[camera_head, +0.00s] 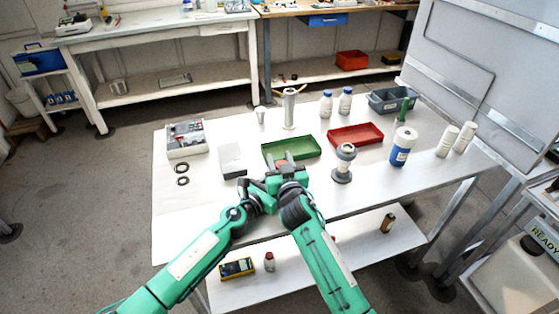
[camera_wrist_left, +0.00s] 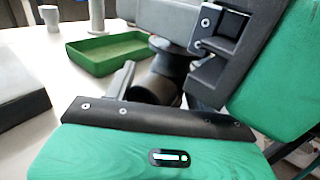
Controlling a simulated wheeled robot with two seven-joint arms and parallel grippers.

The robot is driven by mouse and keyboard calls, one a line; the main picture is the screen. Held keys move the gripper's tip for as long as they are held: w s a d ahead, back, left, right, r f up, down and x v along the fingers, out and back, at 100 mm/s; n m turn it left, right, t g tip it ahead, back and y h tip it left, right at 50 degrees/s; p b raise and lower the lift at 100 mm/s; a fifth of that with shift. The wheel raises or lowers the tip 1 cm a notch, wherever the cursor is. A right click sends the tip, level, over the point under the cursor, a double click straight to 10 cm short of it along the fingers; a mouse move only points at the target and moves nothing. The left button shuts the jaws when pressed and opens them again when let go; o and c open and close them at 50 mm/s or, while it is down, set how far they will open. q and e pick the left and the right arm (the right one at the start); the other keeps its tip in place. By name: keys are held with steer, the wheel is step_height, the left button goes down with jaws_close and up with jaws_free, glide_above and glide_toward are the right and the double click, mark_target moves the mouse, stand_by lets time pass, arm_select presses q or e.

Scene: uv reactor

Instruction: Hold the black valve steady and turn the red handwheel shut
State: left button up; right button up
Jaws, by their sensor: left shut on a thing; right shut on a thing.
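My two grippers meet above the front middle of the white table. My left gripper (camera_head: 262,187) is shut on the black valve (camera_wrist_left: 160,80), whose dark round body shows between the fingers in the left wrist view. My right gripper (camera_head: 287,172) comes in against it from the right and is shut. A small bit of red, the handwheel (camera_head: 283,162), shows at its fingertips. Most of the valve and handwheel is hidden by the grippers, so the wheel's angle cannot be told.
A green tray (camera_head: 313,145) lies just behind the grippers, with a red tray (camera_head: 372,134) to its right. A grey-and-white fitting (camera_head: 343,165) stands close on the right. A grey-white box (camera_head: 232,160) and two black rings (camera_head: 182,175) lie left. The table's front left is clear.

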steer(key=shift+r, duration=0.1)
steer(key=o, duration=1)
steer(key=shift+s+d, duration=0.1)
steer(key=shift+s, duration=0.45)
steer(key=v, duration=1.1)
